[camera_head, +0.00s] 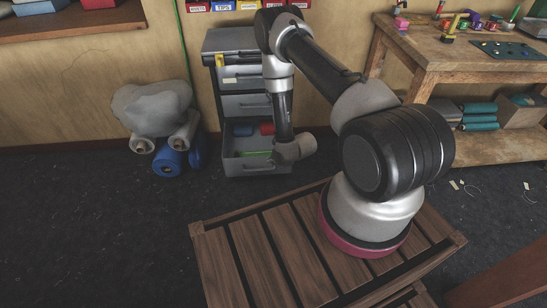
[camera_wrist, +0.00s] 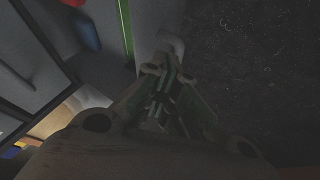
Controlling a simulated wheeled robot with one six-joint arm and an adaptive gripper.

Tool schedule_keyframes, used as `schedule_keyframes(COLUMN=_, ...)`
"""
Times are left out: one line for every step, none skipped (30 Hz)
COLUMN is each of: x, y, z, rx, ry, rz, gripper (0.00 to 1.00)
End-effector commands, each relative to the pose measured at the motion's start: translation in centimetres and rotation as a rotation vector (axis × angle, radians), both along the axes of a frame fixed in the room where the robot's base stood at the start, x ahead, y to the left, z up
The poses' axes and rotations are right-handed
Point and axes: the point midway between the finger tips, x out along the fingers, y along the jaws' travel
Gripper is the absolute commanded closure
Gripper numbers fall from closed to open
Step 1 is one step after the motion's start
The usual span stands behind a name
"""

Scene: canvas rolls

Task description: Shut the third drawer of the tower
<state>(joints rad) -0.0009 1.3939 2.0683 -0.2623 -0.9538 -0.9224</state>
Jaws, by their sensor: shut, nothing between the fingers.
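The grey drawer tower (camera_head: 233,42) stands against the wall, left of my arm. Its lowest visible drawer, the third from the top (camera_head: 250,167), is pulled out, with blue, red and green items inside. The two drawers above it look closed. My gripper (camera_wrist: 166,80) is shut and empty, pointing down at the outer side of the open drawer's front. In the wrist view the drawer front (camera_wrist: 150,22) is a grey panel beside the fingertips, with a pale piece, perhaps its handle, near them. I cannot tell whether they touch. The fingertips are hidden in the head view.
A grey sack (camera_head: 152,107) lies on rolls, with a blue roll (camera_head: 170,162), left of the tower. A wooden workbench (camera_head: 450,62) with teal rolls below stands at the right. A slatted wooden platform (camera_head: 275,250) is under my arm. The dark floor at the left is clear.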

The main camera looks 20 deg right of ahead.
Motion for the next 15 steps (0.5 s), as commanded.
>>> schedule_keyframes(x=0.6, y=-0.3, z=0.0, rx=0.000, ry=0.000, rz=-0.002, gripper=1.00)
schedule_keyframes(x=0.9, y=-0.4, z=0.0, rx=0.000, ry=0.001, rz=-0.001, gripper=1.00)
schedule_keyframes(x=1.3, y=-0.5, z=0.0, rx=0.001, ry=0.000, rz=-0.001, gripper=1.00)
schedule_keyframes(x=1.5, y=-0.5, z=0.0, rx=0.001, ry=0.001, rz=0.000, gripper=1.00)
schedule_keyframes(x=1.6, y=-0.6, z=0.0, rx=0.001, ry=0.001, rz=0.000, gripper=1.00)
schedule_keyframes(x=1.8, y=-0.6, z=0.0, rx=0.000, ry=0.002, rz=0.000, gripper=1.00)
schedule_keyframes(x=1.9, y=-0.7, z=0.0, rx=0.001, ry=0.003, rz=0.000, gripper=1.00)
schedule_keyframes(x=2.0, y=-0.7, z=0.0, rx=0.000, ry=0.002, rz=0.000, gripper=1.00)
schedule_keyframes(x=2.1, y=-0.7, z=0.0, rx=0.000, ry=0.002, rz=0.000, gripper=1.00)
schedule_keyframes(x=2.1, y=-0.7, z=0.0, rx=0.000, ry=0.002, rz=0.000, gripper=1.00)
schedule_keyframes(x=2.1, y=-0.7, z=0.0, rx=0.000, ry=0.002, rz=0.000, gripper=1.00)
schedule_keyframes(x=2.1, y=-0.7, z=0.0, rx=0.000, ry=0.002, rz=0.000, gripper=1.00)
schedule_keyframes(x=2.1, y=-0.7, z=0.0, rx=0.001, ry=0.003, rz=0.000, gripper=1.00)
schedule_keyframes(x=2.1, y=-0.7, z=0.0, rx=0.001, ry=0.003, rz=0.000, gripper=1.00)
schedule_keyframes(x=2.1, y=-0.7, z=0.0, rx=0.001, ry=0.003, rz=0.000, gripper=1.00)
